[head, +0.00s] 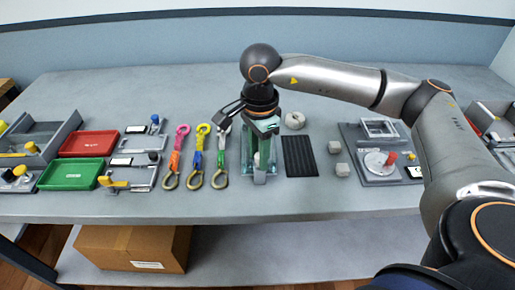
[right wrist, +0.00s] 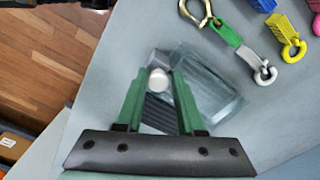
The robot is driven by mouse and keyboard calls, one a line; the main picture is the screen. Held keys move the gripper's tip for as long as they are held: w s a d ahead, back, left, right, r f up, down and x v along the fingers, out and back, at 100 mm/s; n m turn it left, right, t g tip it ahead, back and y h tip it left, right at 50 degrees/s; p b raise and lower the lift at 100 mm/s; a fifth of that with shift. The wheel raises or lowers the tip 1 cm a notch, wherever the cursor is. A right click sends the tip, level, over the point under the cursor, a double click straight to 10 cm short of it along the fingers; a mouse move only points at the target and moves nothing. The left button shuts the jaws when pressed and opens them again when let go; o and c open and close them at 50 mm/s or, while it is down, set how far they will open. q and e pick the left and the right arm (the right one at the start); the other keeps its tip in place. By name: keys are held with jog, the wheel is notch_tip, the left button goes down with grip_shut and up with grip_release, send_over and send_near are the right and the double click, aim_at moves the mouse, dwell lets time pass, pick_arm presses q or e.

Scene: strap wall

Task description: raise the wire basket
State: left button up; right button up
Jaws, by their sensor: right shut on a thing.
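My right gripper (head: 263,160) points down over the table, its green fingers shut on a small white round-ended thing (right wrist: 158,80). Between the fingers in the right wrist view, that thing shows as a pale disc. A clear, glass-like box (right wrist: 208,88) is right beside the fingers; in the head view it shows partly behind them as a clear-walled box (head: 247,160). I cannot make out a wire basket for certain, nor whether the white thing belongs to the clear box. My left gripper is not in view.
A black ribbed mat (head: 299,156) lies right of the gripper. Several coloured straps with hooks, including a yellow one (head: 198,156), lie to the left. Red (head: 89,144) and green (head: 70,174) trays are farther left. Grey blocks (head: 342,169) and a fixture plate (head: 366,150) are right.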

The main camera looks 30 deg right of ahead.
jog(key=shift+s+f, duration=0.3)
jog(key=shift+f, duration=0.1)
jog(key=shift+r, duration=0.25)
jog(key=o, duration=0.6)
jog(key=shift+c, duration=0.2)
jog(key=shift+w+r, duration=0.1)
